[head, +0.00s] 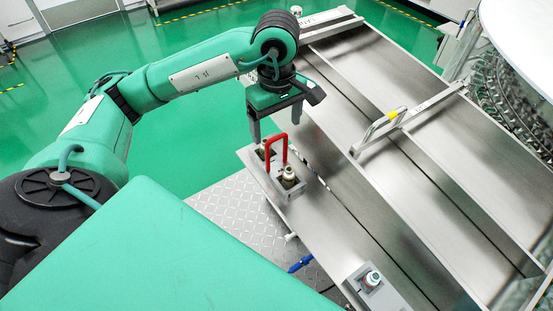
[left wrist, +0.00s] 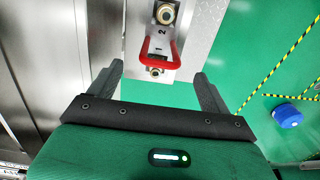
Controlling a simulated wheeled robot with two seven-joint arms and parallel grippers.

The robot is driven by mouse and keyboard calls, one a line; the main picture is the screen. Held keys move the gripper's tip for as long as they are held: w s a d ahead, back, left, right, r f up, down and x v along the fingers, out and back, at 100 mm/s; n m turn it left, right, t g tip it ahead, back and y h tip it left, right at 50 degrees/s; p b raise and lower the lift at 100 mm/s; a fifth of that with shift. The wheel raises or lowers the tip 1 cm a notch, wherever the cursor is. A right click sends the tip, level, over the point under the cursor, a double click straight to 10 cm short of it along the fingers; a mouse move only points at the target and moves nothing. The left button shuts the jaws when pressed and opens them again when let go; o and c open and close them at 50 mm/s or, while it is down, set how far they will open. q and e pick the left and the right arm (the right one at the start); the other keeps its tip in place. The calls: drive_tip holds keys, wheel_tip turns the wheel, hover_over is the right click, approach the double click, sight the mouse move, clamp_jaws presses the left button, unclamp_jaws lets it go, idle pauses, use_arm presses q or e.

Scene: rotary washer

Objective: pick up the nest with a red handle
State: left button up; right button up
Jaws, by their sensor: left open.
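The nest (head: 272,177) is a small metal block with a red handle (head: 284,148) standing up from it and two pale round fittings, one at each end. It sits at the near left edge of the steel bench. In the left wrist view the nest (left wrist: 147,38) shows with its red handle (left wrist: 160,62) just beyond the fingertips and a "2" marked on it. My left gripper (head: 278,128) is open and empty, pointing down just above and behind the handle. In the left wrist view its two fingers (left wrist: 158,68) stand wide apart, with the handle between their lines. My right gripper is not in view.
The steel bench (head: 350,80) has long raised dividers. A grey box with a button (head: 371,280) is at the front edge. A round machine (head: 510,80) stands at the right.

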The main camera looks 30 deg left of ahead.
sight(276, 137)
use_arm(q)
drive_tip(key=shift+f, duration=0.25)
drive_tip(key=shift+f+p, duration=0.25)
drive_tip(key=shift+p, duration=0.05)
wheel_tip(276, 137, down, 4)
drive_tip(key=shift+r+p, duration=0.15)
drive_tip(key=shift+p, duration=0.9)
drive_tip(key=shift+f, duration=0.5)
drive_tip(key=shift+c, duration=0.9)
drive_tip(key=c, duration=1.4)
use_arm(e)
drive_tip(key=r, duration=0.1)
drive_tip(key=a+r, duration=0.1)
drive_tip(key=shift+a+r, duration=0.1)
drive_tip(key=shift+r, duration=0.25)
